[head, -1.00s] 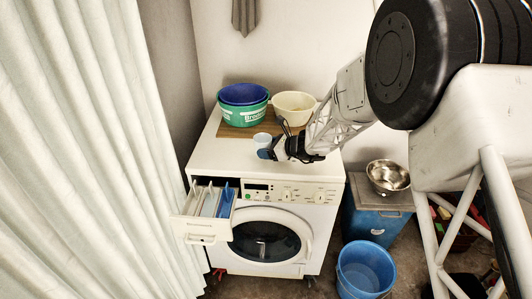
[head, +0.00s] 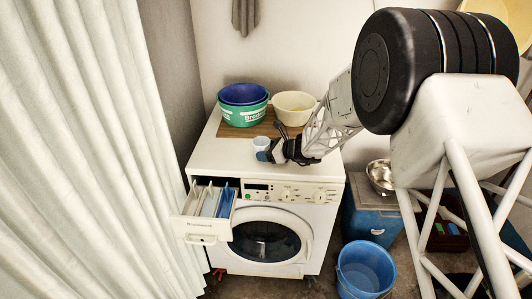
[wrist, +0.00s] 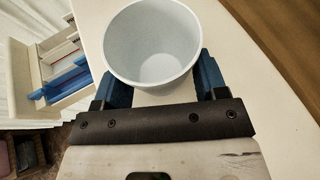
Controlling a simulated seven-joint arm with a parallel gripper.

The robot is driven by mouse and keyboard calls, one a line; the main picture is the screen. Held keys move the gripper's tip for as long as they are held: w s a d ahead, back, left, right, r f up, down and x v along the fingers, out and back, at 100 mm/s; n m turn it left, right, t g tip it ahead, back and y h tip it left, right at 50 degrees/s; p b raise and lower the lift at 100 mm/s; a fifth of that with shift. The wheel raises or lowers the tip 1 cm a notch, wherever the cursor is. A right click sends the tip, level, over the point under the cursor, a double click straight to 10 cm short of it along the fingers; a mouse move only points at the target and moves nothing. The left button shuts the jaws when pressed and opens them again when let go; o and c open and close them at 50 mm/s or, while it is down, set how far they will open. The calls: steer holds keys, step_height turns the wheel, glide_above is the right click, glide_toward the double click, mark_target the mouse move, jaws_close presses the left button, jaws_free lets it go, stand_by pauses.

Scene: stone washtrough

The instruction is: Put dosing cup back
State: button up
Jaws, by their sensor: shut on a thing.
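The dosing cup (wrist: 152,45), pale grey-white and open at the top, stands between the blue fingers of my gripper (wrist: 163,80) in the wrist view. The fingers press on it from both sides. In the head view the cup (head: 262,143) is upright over the white top of the washing machine (head: 212,150), in front of the wooden board. My gripper (head: 265,154) reaches it from the right. I cannot tell whether the cup's base touches the top. The detergent drawer (head: 203,228) is pulled open at the machine's front left; it also shows in the wrist view (wrist: 45,102).
A green tub (head: 240,115) with a blue basin (head: 243,94) in it and a cream bowl (head: 294,106) stand on the wooden board (head: 236,132) behind the cup. A blue bucket (head: 365,270) is on the floor at right. The machine top's left part is clear.

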steer(key=shift+f, duration=0.35)
steer(key=shift+f, duration=0.1)
steer(key=o, duration=0.9)
steer(key=shift+o, duration=0.2)
steer(key=v, duration=1.2)
steer(key=shift+r, duration=0.2)
steer(key=shift+r, duration=0.1)
